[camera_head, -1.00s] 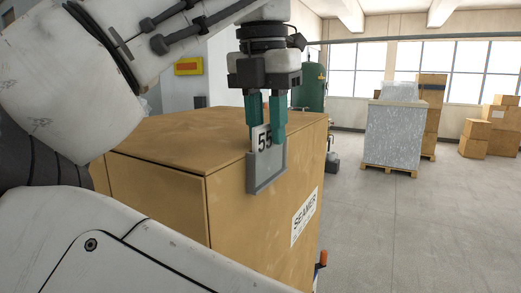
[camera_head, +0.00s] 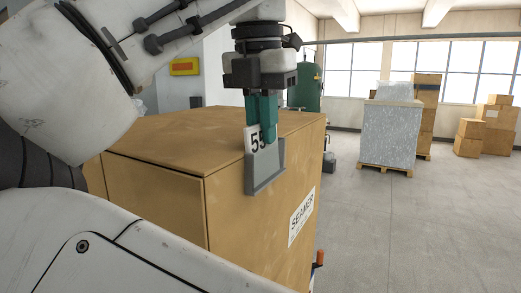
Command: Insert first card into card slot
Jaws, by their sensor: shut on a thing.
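The white card marked "55" (camera_head: 251,140) stands at the grey card slot (camera_head: 265,173) on the front edge of the tan seamer cabinet. The card's lower part is hidden by the slot's front, and the card looks slightly tilted. My gripper (camera_head: 262,140) points down from above, its teal fingers close together and shut on the card. The fingers cover the card's right part and reach close to the slot's top. I cannot tell how deep the card sits.
The tan cabinet (camera_head: 160,178) has a flat top and a white "SEAMER" label (camera_head: 301,217) on its right face. A wrapped pallet load (camera_head: 390,135) and cardboard boxes (camera_head: 471,137) stand further back. The floor at right is clear.

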